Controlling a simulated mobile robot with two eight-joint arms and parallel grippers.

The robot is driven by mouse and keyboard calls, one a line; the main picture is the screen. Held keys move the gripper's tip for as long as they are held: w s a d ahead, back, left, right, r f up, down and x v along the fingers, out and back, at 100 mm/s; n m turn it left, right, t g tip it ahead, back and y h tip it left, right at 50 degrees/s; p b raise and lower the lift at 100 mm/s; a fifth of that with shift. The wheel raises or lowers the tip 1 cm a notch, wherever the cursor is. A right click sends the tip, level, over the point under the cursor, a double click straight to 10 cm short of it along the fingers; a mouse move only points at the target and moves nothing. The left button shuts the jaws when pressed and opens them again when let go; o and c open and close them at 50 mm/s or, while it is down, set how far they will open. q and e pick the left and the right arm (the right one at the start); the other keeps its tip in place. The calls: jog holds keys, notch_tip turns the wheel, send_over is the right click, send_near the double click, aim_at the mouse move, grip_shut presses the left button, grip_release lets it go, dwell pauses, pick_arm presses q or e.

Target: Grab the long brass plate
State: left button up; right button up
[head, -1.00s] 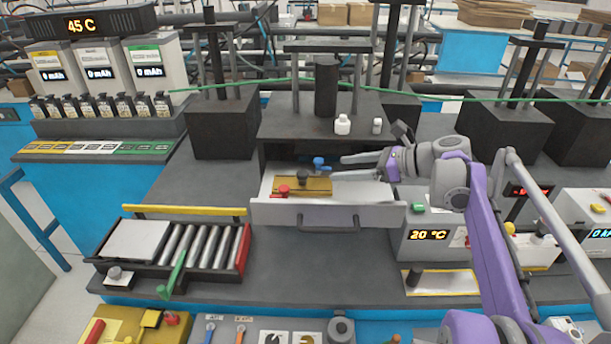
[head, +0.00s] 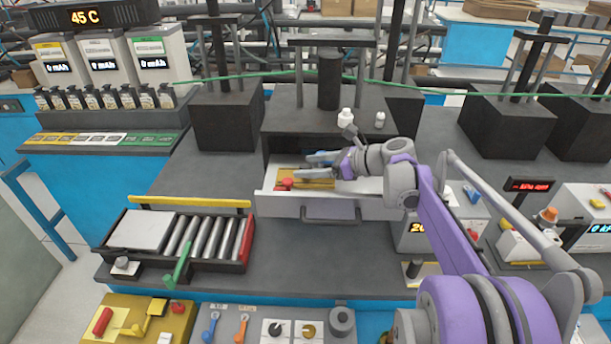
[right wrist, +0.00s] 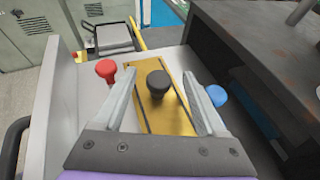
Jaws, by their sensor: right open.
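The long brass plate (right wrist: 178,118) lies in an open white drawer (head: 290,205). It carries a black knob (right wrist: 158,83), with a red knob (right wrist: 106,70) and a blue knob (right wrist: 216,96) on either side in the right wrist view. In the head view the plate (head: 315,184) is partly covered by my right gripper (head: 308,167). My right gripper is open, and its fingers (right wrist: 158,97) are spread on both sides of the plate and black knob. I cannot tell whether they touch the plate. My left gripper is not in view.
The drawer front has a handle (head: 330,214). A roller tray (head: 112,262) with a yellow bar stands to the left. Two white bottles (head: 345,118) stand above the drawer. A temperature box (head: 412,243) is close on the right.

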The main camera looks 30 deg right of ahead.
jog(key=shift+s, duration=0.15)
jog(key=shift+c, duration=1.1)
grip_shut()
